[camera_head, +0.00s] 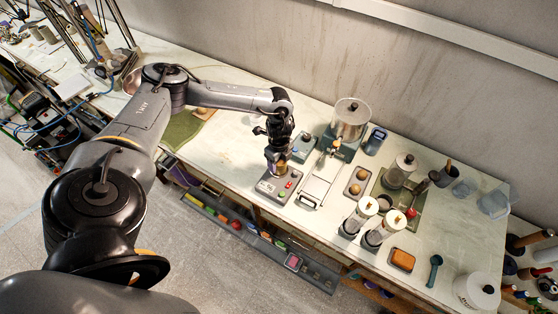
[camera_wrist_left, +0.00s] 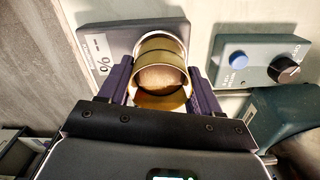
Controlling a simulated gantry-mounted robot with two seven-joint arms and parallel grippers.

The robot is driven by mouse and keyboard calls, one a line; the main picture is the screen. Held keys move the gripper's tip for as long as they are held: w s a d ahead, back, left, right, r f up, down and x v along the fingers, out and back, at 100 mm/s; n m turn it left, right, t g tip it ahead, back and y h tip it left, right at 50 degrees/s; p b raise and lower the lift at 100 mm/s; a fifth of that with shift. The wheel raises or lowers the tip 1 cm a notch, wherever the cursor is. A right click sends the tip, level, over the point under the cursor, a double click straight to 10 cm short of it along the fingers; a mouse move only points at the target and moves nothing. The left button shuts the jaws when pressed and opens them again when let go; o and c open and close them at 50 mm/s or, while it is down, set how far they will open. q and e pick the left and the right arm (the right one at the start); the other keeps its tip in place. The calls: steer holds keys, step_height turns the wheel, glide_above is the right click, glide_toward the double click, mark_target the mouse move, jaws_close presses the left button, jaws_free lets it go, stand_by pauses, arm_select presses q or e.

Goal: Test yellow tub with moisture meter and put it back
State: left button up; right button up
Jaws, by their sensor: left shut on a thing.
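The yellow tub (camera_wrist_left: 172,52) is a brass-yellow round cup with brown material inside. My left gripper (camera_wrist_left: 160,88) is shut on it, with a dark finger on each side. The moisture meter (camera_wrist_left: 115,35) is a grey box with a % label, behind and under the tub in the wrist view. In the head view the meter (camera_head: 267,188) lies near the bench's front edge, with red and green buttons. My left gripper (camera_head: 278,163) is right over it there. I cannot tell whether the tub touches the meter. My right gripper is not in view.
A grey control box (camera_wrist_left: 262,60) with a blue button and black knob stands close right of the tub. A machine with a metal hopper (camera_head: 350,118), a white plate (camera_head: 321,178) and glass jars (camera_head: 360,214) fill the bench further right. A green cloth (camera_head: 183,128) lies left.

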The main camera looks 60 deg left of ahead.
arm_select(q)
steer(key=shift+f+b, duration=0.35)
steer(key=shift+f, duration=0.25)
